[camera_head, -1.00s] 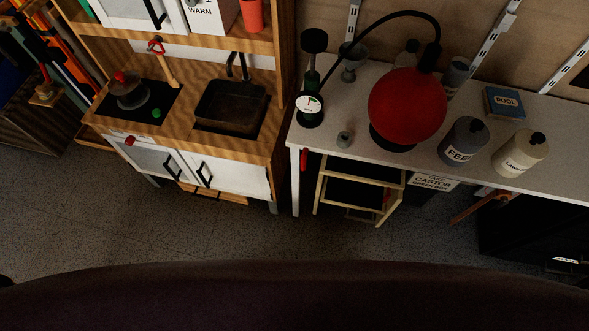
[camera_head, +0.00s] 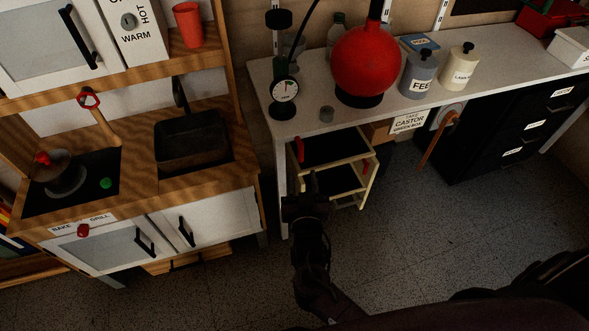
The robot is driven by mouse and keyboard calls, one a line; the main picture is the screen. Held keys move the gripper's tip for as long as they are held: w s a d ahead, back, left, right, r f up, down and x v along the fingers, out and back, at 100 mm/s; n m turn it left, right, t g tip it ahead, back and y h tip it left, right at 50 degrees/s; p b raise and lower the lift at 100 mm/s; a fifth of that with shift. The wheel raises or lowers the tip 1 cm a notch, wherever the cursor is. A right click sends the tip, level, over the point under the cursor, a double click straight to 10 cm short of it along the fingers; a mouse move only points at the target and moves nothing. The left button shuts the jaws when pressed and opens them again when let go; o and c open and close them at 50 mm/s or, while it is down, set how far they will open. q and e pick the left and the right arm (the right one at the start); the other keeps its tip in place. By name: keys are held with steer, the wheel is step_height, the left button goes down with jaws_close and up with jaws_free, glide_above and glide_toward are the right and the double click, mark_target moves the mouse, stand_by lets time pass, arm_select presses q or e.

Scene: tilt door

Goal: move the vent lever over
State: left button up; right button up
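An orange-brown lever (camera_head: 439,138) slants down and left from a grey round mount (camera_head: 450,112) under the right part of the white table. No label on it is readable, so I cannot confirm that it is the vent lever. My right gripper (camera_head: 311,184) is dark and points up and away at lower centre, in front of the cream-framed shelf unit under the table. It is well left of the lever and apart from it. Its fingers are too dark to show whether they are open. My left gripper is not in view.
The white table (camera_head: 520,67) holds a red globe (camera_head: 364,60), a gauge (camera_head: 284,91) and labelled pots. The cream shelf unit (camera_head: 345,182) stands below. A black drawer cabinet (camera_head: 500,140) is right of the lever. A toy kitchen (camera_head: 225,215) stands left. Open floor lies in front.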

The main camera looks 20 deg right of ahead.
mark_target(301, 154)
steer(key=x, duration=0.7)
steer(key=shift+w+d+f, duration=0.1)
steer(key=shift+w+d, duration=0.05)
steer(key=shift+w, duration=0.15)
jaws_close()
